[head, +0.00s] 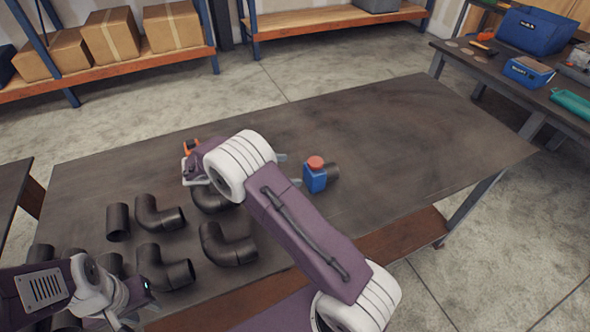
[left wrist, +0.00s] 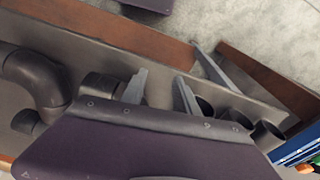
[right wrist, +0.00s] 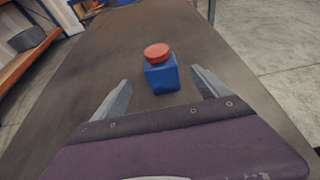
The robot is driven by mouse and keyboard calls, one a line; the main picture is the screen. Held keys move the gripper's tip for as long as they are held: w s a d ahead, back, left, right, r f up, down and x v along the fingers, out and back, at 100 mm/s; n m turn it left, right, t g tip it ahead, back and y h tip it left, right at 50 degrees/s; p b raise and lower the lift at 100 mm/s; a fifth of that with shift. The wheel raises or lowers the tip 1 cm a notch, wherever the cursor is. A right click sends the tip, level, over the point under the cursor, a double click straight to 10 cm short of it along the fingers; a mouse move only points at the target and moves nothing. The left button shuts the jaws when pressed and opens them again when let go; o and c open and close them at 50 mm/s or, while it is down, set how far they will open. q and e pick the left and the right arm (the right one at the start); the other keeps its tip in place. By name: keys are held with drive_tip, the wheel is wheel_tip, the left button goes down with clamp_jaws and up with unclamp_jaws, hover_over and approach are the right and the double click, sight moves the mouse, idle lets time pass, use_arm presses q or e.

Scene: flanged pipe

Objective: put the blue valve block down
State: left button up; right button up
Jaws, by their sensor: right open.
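The blue valve block (head: 315,179) with its red cap stands upright on the dark table (head: 400,130), right of my right gripper in the head view. My right gripper (head: 290,170) is open, its two finger ends pointing at the block. In the right wrist view the block (right wrist: 161,78) is in front of the gap between the open fingers, with table visible on both sides of it. My left gripper (head: 130,316) is at the lower left of the head view, mostly hidden.
Several black pipe elbows (head: 160,215) and short pipes (head: 118,222) stand on the table's left part. The table's right part is clear.

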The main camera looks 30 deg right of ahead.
drive_tip(key=s+f+m+y, duration=0.1)
drive_tip(key=s, duration=0.1)
drive_tip(key=s+m+y, duration=0.1)
drive_tip(key=y, duration=0.1)
drive_tip(key=s+f+m+g+y, duration=0.1)
drive_tip(key=s, duration=0.1)
drive_tip(key=shift+s+a+f, duration=0.15)
drive_tip(key=shift+s+f, duration=0.15)
drive_tip(key=shift+s, duration=0.05)
drive_tip(key=s+m+y, duration=0.1)
drive_tip(key=s+a+f+m+y, duration=0.1)
drive_tip(key=s, duration=0.1)
drive_tip(key=s+a+m+y, duration=0.1)
drive_tip(key=shift+s+f+y, duration=0.15)
drive_tip(key=shift+f+y, duration=0.1)
drive_tip(key=shift+y, duration=0.05)
drive_tip(key=s+a+m+t+y, duration=0.1)
drive_tip(key=s+a+m+y, duration=0.1)
drive_tip(key=m, duration=0.1)
drive_tip(key=s+a+m+t+y, duration=0.1)
drive_tip(key=s+m, duration=0.1)
drive_tip(key=m, duration=0.1)
drive_tip(key=s+a+m+t+y, duration=0.1)
drive_tip(key=s+a+m+y, duration=0.1)
drive_tip(key=s+m, duration=0.1)
drive_tip(key=shift+a+f+m+y, duration=0.3)
drive_tip(key=shift+s+a+m, duration=0.1)
drive_tip(key=shift+a+m, duration=0.15)
drive_tip(key=shift+m, duration=0.35)
drive_tip(key=shift+t, duration=0.3)
